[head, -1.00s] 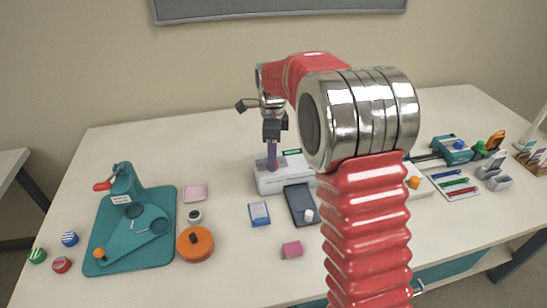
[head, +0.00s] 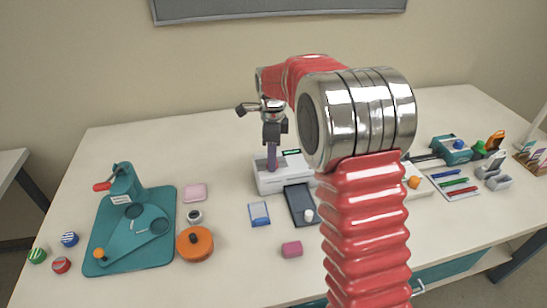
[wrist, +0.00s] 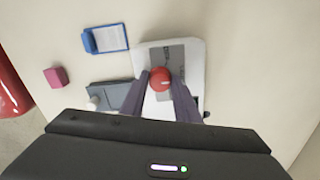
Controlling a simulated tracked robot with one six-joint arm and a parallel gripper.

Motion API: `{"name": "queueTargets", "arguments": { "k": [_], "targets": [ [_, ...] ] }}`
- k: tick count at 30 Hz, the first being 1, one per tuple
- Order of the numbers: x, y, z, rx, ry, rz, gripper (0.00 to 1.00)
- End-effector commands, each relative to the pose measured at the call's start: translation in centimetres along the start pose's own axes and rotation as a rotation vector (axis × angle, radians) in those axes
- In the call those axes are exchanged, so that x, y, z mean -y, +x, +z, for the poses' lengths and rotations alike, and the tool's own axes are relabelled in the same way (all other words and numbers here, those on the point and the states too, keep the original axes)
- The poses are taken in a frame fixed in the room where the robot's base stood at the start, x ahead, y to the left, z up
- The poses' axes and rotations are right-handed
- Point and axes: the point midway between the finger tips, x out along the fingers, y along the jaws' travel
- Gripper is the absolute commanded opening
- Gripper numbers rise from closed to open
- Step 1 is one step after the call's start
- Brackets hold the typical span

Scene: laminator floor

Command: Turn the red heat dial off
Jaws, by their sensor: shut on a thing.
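The white laminator (head: 268,183) stands mid-table in the head view, with a small green display on top. It also shows in the wrist view as a white body (wrist: 197,60) with a grey panel. The red heat dial (wrist: 161,78) sits between my fingertips in the wrist view and carries a small pale mark. My gripper (head: 271,166) points down onto the laminator's top, its purple fingers shut on the dial. In the head view the fingers hide the dial. I cannot read its setting.
A dark tray (head: 300,204) with a white knob, a blue-framed card (head: 259,213) and a pink block (head: 291,249) lie in front of the laminator. A teal board (head: 112,255) and an orange round tin (head: 195,244) are at left. The table behind the laminator is clear.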

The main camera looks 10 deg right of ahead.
Motion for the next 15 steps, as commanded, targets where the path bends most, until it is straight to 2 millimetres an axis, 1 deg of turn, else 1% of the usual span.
{"name": "queueTargets", "arguments": {
  "k": [1, 8, 15],
  "targets": [
    [0.19, -0.04, -0.52, 0.000, 0.003, -0.002, 0.06],
    [0.10, -0.05, -0.11, -0.001, -0.014, -0.003, 0.06],
    [0.10, -0.06, -0.05, -0.001, -0.092, -0.003, 0.06]
  ]
}}
